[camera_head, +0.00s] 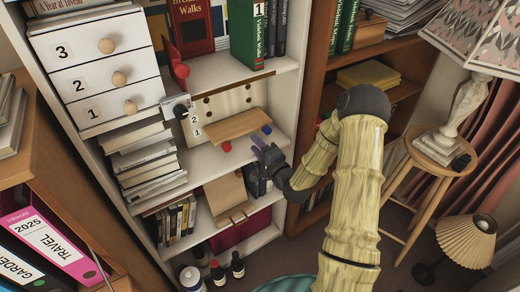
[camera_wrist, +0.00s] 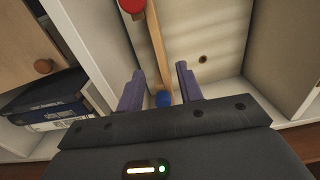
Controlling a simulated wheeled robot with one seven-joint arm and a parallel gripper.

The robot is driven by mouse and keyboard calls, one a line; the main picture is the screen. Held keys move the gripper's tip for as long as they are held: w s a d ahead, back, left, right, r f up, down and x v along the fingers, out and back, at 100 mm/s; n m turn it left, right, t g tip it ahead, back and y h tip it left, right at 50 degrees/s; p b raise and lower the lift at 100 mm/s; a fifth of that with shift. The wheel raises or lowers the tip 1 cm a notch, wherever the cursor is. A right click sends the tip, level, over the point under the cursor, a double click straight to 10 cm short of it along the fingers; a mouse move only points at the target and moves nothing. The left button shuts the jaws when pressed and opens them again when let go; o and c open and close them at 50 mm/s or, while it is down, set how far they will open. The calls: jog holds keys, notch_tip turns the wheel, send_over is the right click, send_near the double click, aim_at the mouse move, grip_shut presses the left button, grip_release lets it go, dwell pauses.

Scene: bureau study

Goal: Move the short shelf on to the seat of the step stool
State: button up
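The short shelf (camera_head: 232,125) is a small light-wood board in front of a pegboard with holes in the white bookcase. A red peg (camera_head: 227,147) and a blue peg (camera_head: 267,130) show near it. In the wrist view the shelf (camera_wrist: 159,45) is seen nearly edge-on, with the blue peg (camera_wrist: 163,99) at its near end. My gripper (camera_head: 258,145) is at the shelf's right end; its two purple fingers (camera_wrist: 160,82) are open, one on each side of the board's line. Contact cannot be told. I cannot identify the step stool with certainty.
A drawer unit (camera_head: 98,65) and stacked books (camera_head: 148,165) stand left of the shelf. A lower wooden panel (camera_head: 227,192) is below. Bottles (camera_head: 214,270) stand on the floor. A round wooden stool (camera_head: 432,148) at right carries a lamp. A teal round thing (camera_head: 287,284) shows at the bottom edge.

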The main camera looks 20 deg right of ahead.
aim_at(243, 129)
jog(key=shift+x, duration=4.5)
jog(key=shift+c, duration=0.5)
grip_shut()
jog(key=shift+r, duration=0.1)
jog(key=shift+r+p, duration=1.1)
jog(key=shift+r, duration=0.6)
jog(key=v, duration=1.6)
jog(key=shift+r, duration=0.2)
